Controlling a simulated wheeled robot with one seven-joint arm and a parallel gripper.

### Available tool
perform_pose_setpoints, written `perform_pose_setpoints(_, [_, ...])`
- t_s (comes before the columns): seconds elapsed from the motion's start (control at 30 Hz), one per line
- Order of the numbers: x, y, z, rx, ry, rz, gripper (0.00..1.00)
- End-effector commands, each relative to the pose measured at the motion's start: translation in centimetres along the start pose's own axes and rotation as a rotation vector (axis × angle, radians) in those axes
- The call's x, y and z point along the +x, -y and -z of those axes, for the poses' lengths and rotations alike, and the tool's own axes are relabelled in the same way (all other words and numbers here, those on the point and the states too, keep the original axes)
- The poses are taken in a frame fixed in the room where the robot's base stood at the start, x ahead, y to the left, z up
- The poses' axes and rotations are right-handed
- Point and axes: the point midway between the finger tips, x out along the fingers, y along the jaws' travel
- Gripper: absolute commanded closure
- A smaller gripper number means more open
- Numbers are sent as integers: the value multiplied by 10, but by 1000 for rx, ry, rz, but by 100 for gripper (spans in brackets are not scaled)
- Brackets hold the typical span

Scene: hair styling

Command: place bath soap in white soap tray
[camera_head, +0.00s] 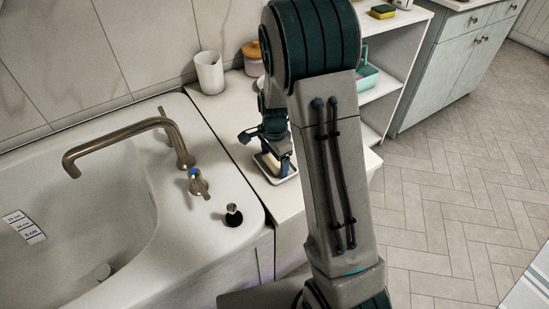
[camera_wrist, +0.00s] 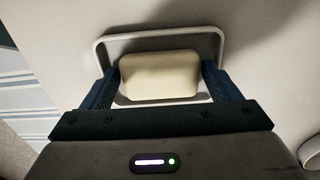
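The cream bath soap (camera_wrist: 160,75) sits between the two fingers of my gripper (camera_wrist: 160,78) in the wrist view, with both fingertips against its sides. The white soap tray (camera_wrist: 152,34) lies below, its rim showing around the soap. In the head view, my gripper (camera_head: 272,148) is over the tray (camera_head: 286,179) on the white ledge beside the tub. The soap (camera_head: 270,164) appears within the tray's outline there, partly hidden by the gripper. I cannot tell whether the soap touches the tray's bottom.
A white cup (camera_head: 209,73) and a peach-coloured jar (camera_head: 253,58) stand at the back of the ledge (camera_head: 229,107). The bathtub (camera_head: 120,250) with a bronze faucet (camera_head: 120,141) is to the left. A shelf on the right holds a teal basket (camera_head: 366,79).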

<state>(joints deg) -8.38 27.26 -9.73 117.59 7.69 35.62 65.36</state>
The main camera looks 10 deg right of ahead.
Motion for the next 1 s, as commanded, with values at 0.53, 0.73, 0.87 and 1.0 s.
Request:
perform_pose_setpoints(0.53, [-87,1,0,0,-1,4,17])
perform_pose_setpoints(0.73, [-115,0,0,-1,-1,2,17])
perform_pose_setpoints(0.87, [-124,-2,0,-10,1,3,17])
perform_pose_setpoints(1.0, [-140,-19,-5,-117,8,19,17])
